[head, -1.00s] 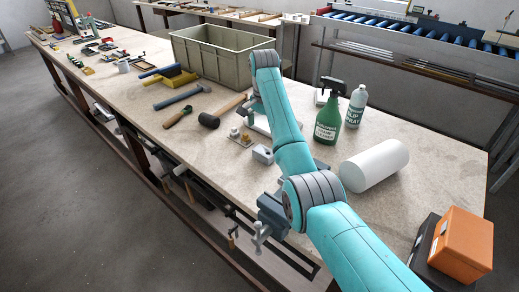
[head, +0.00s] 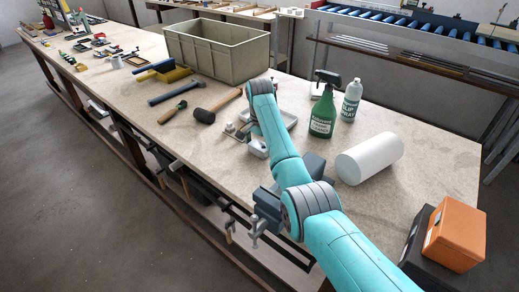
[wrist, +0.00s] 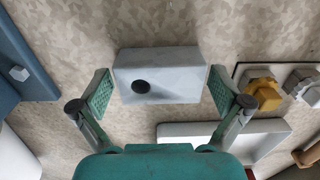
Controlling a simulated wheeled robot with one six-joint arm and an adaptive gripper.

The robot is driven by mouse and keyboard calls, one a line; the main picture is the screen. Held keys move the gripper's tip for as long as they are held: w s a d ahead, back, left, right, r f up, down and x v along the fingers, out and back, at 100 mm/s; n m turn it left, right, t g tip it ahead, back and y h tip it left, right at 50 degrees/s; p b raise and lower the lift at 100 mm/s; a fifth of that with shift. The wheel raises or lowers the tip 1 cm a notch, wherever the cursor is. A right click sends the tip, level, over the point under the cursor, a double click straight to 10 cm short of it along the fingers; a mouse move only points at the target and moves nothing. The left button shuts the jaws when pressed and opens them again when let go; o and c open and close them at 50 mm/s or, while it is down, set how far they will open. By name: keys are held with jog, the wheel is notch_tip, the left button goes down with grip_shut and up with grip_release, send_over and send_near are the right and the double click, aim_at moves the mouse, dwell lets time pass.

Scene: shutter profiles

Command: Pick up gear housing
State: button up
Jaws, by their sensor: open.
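The gear housing (wrist: 182,68), a light grey block with a round dark hole, lies on the speckled bench top in the wrist view. My gripper (wrist: 160,92) is open above it, with one green-padded finger on each side of the block. Small gaps show between the pads and its ends, and nothing is held. In the head view the housing (head: 257,149) shows beside my arm, partly covered by it. My fingers are mostly hidden there behind the arm.
A plate of small fittings (wrist: 262,90) lies close right of the housing. A pale tray (wrist: 205,130) is near it, and a blue vise (wrist: 22,65) stands left.

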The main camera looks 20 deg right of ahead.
jog(key=shift+r, duration=0.1)
jog(key=c, duration=1.4)
